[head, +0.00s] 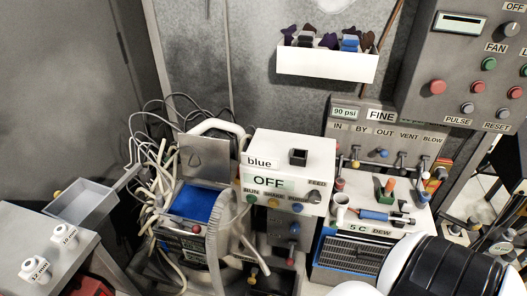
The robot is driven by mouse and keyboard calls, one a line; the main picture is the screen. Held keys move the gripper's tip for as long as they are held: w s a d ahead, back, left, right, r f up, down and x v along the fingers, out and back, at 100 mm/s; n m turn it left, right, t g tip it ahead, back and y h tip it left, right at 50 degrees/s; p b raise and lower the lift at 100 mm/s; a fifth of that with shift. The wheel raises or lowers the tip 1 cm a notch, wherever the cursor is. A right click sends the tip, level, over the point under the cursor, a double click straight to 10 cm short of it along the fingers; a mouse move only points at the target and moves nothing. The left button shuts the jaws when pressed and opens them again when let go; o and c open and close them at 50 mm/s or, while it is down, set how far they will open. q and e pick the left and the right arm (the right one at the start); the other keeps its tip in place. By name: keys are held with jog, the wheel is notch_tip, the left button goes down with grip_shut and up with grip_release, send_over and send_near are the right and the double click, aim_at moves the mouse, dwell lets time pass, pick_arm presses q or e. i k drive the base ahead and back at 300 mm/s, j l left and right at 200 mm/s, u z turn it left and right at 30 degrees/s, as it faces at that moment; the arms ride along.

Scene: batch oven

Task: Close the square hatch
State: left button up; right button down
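The square hatch (204,158) looks like a flat grey metal plate with a small dark mark in its middle. It stands raised, roughly upright, at the back edge of a box-shaped machine. In front of it the top of the machine shows an uncovered blue surface (196,204). Several pale hoses run around the machine, and one thick grey hose passes in front of its right side. Neither gripper shows in the head view. A white and black rounded part at the lower right looks like my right arm, with no fingers visible.
A white control box (290,160) marked "blue" and "OFF" stands close right of the hatch. A grey open tray (86,203) and a grey cabinet (45,240) are at left. A fan unit (355,252) and button panel (465,65) are at right.

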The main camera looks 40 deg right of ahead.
aim_at(214, 154)
jog(key=k+j+z, duration=0.1)
jog(key=z, duration=0.75)
jog(key=i+j, duration=0.75)
